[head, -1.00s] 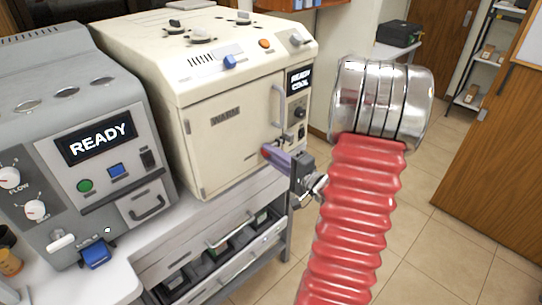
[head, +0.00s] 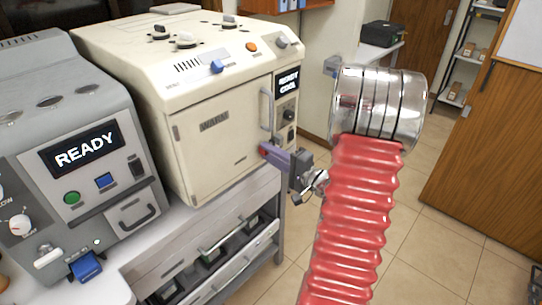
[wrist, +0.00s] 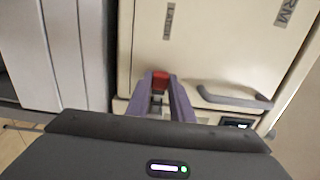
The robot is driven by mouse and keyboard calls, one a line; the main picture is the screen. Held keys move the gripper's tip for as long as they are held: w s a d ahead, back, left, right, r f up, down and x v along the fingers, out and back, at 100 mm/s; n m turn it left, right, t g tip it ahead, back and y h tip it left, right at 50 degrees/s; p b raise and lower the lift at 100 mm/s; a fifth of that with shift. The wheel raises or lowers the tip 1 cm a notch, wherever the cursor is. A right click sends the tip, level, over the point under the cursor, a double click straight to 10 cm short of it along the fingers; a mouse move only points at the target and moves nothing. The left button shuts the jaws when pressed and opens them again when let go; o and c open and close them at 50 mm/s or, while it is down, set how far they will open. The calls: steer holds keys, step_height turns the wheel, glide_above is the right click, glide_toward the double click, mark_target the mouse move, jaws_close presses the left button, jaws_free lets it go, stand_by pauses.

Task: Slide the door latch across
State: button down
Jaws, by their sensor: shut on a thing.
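The door latch shows as a red knob (wrist: 160,79) low on the front of the cream oven door (head: 220,150). In the wrist view a small "LATCH" label (wrist: 168,20) is on the door beyond the knob. My gripper (head: 270,153) reaches to the lower right of the door, and its purple fingers stand on both sides of the red knob, shut on it. In the head view only a bit of the red (head: 262,150) shows at the fingertips. The rest of the latch is hidden by the fingers.
The oven's grey door handle (head: 265,105) stands just above my gripper, and also shows in the wrist view (wrist: 235,97). A grey machine reading "READY" (head: 85,150) stands left. A drawer unit (head: 215,245) is below. Open tiled floor (head: 420,220) lies right.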

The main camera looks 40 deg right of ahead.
steer(key=shift+d+f, duration=0.15)
steer(key=shift+d, duration=0.15)
steer(key=c, duration=1.9)
jaws_free()
steer(key=o, duration=0.3)
steer(key=shift+o, duration=0.2)
steer(key=shift+s, duration=0.15)
steer(key=s+d, duration=0.1)
steer(key=s, duration=1.2)
steer(key=shift+s, duration=0.25)
steer(key=shift+d, duration=0.1)
steer(key=shift+m, duration=0.3)
